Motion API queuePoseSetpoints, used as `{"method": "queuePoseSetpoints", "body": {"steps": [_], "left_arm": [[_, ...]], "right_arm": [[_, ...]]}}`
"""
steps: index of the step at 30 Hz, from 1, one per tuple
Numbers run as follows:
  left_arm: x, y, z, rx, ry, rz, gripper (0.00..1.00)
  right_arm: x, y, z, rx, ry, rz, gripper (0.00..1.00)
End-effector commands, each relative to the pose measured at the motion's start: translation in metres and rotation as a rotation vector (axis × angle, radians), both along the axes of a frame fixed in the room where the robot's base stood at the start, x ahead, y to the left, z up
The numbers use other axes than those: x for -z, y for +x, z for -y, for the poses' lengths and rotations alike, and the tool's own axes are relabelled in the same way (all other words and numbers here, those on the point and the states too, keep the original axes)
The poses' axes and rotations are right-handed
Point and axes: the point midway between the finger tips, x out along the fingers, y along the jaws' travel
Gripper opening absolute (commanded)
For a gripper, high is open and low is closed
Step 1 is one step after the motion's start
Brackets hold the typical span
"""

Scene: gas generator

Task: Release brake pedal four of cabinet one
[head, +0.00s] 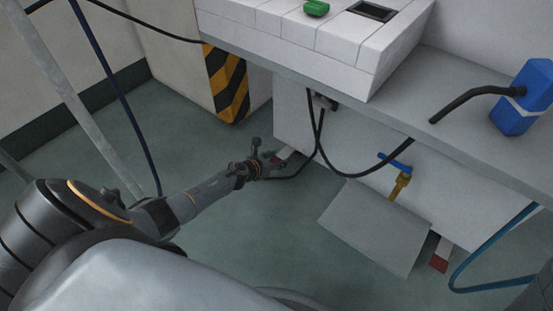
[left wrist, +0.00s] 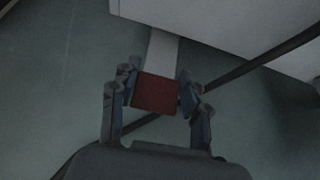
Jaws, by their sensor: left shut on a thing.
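A brake pedal (head: 284,153) with a pale flat lever juts out low from the white cabinet (head: 350,150) in the head view. In the left wrist view its red pad (left wrist: 157,93) sits between my fingers, and the pale lever (left wrist: 163,50) runs up to the cabinet base. My left gripper (head: 273,160) is shut on this pedal, with a finger at each side of the red pad; it also shows in the left wrist view (left wrist: 158,98). A second pedal with a red pad (head: 439,264) shows at the right. No pedal number is readable. My right gripper is out of view.
Black cables (head: 318,140) hang close to my left gripper. A grey panel (head: 375,225) leans out beside a brass valve with a blue handle (head: 395,162). A yellow-black striped post (head: 227,84) stands behind. Open green floor (head: 230,240) lies in front.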

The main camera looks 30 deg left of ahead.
Motion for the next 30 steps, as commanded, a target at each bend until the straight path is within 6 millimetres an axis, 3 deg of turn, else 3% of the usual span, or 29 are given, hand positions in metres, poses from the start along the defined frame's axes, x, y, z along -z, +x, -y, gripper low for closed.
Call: {"method": "queuePoseSetpoints", "body": {"steps": [2,3,6,22,30], "left_arm": [[-0.01,0.008,0.001,-0.002,-0.004,0.021,0.0],[-0.011,0.008,0.0,-0.002,-0.004,0.021,0.48],[-0.01,0.008,0.0,-0.003,-0.003,0.02,0.68],[-0.012,-0.001,-0.004,-0.001,0.01,0.014,0.7],[-0.025,-0.028,-0.004,0.004,0.007,0.015,0.7]], "right_arm": [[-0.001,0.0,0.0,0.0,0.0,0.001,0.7],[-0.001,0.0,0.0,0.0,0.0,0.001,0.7],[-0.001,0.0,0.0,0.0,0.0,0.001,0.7],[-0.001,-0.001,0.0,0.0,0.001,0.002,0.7],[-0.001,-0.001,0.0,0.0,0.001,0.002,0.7]]}}
